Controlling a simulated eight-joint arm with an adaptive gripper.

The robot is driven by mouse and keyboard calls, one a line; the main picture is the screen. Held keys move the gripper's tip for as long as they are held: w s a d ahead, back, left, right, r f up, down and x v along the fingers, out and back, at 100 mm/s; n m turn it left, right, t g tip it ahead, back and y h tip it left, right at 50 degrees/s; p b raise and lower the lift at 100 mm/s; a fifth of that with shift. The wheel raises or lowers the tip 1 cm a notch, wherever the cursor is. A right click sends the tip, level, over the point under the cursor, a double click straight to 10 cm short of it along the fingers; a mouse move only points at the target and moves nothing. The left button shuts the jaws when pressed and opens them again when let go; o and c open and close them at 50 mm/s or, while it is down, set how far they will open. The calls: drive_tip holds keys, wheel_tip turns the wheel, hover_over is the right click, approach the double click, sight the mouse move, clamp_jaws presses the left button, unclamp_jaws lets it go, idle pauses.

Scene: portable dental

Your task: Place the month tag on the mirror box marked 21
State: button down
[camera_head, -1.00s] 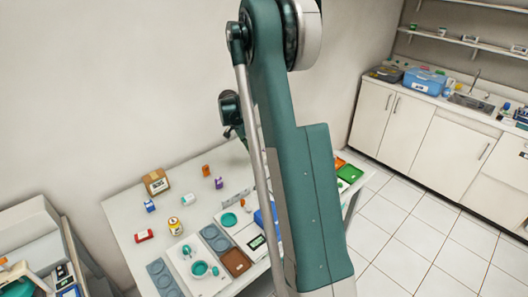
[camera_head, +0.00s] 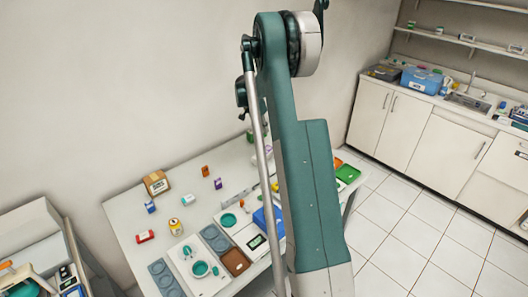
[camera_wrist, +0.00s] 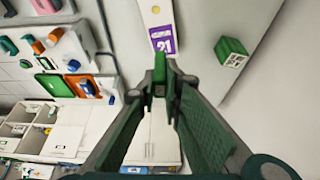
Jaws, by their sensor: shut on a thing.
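In the wrist view my gripper (camera_wrist: 160,78) is shut on a small green piece (camera_wrist: 160,68), which I take to be the month tag. Its face cannot be read. Just beyond the fingertips is a white box with a purple label reading 21 (camera_wrist: 163,38), the mirror box. The green piece overlaps the area just below the label in the picture; whether they touch cannot be told. In the head view my arm hides the gripper and the tag.
A green box (camera_wrist: 232,52) stands right of the marked box. Green (camera_wrist: 54,86) and orange trays lie to the left. In the head view, the white table (camera_head: 122,212) holds several small boxes, a cardboard box (camera_head: 156,183) and a brown tray (camera_head: 235,262). Bare table lies at the left.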

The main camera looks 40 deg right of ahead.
sight(264, 137)
drive_tip(key=shift+f, duration=3.05)
drive_tip(key=shift+f, duration=1.9)
drive_tip(key=shift+f+b, duration=0.15)
drive_tip(key=shift+b, duration=0.2)
drive_tip(key=c, duration=2.7)
unclamp_jaws()
drive_tip(key=shift+o, duration=1)
drive_tip(key=shift+r, duration=0.3)
drive_tip(key=v, duration=1.2)
drive_tip(key=shift+p, duration=0.35)
